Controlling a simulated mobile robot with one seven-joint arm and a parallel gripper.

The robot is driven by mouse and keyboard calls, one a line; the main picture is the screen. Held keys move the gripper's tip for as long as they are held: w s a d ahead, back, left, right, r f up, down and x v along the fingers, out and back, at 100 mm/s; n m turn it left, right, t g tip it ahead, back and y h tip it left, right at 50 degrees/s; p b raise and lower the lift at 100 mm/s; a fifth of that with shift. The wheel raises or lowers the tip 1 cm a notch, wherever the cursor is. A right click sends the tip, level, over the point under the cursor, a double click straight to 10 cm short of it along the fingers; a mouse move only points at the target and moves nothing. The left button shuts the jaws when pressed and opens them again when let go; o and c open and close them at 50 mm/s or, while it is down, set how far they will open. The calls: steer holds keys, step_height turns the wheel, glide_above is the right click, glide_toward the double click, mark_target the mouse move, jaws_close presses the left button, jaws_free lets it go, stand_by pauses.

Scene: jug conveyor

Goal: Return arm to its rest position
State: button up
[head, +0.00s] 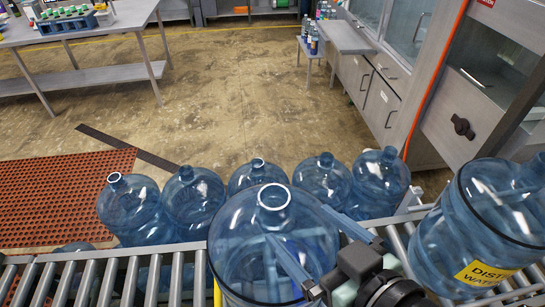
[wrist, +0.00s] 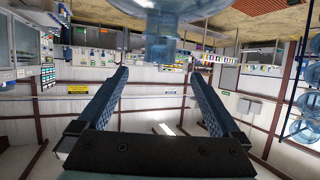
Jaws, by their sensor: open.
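My gripper (head: 297,223) is at the bottom centre of the head view, beside the upper right of a large blue jug (head: 235,258) on the roller conveyor. Its blue fingers are spread. In the wrist view my gripper (wrist: 158,72) is open, with nothing held between its fingers. That view is upside down. A jug neck (wrist: 160,50) shows at the top, beyond and between the fingertips. I cannot tell whether a finger touches the jug. The arm behind the gripper is mostly out of the picture.
Several blue jugs (head: 323,182) stand in a row behind the conveyor (head: 95,280). A jug with a yellow label (head: 485,273) stands at the right. Cabinets (head: 380,95) line the right side. A steel table (head: 90,75) is at the left. The floor between is clear.

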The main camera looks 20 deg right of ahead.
steer(key=w+a+r+t+h+b, duration=0.1)
steer(key=w+a+r+t+b, duration=0.15)
steer(key=w+r, duration=0.4)
steer(key=w+a+r+t+h+b, duration=0.1)
steer(key=w+a+r+t+b, duration=0.2)
steer(key=r, duration=0.7)
steer(key=s+a+r+t, duration=0.2)
steer(key=a+r+t, duration=0.2)
steer(key=r, duration=0.4)
steer(key=s+a+r+m+t+b, duration=0.1)
steer(key=a+r+t, duration=0.3)
steer(key=r, duration=0.4)
steer(key=shift+s+a+y, duration=0.3)
steer(key=shift+s+a, duration=0.2)
steer(key=shift+a, duration=0.15)
steer(key=shift+t, duration=0.25)
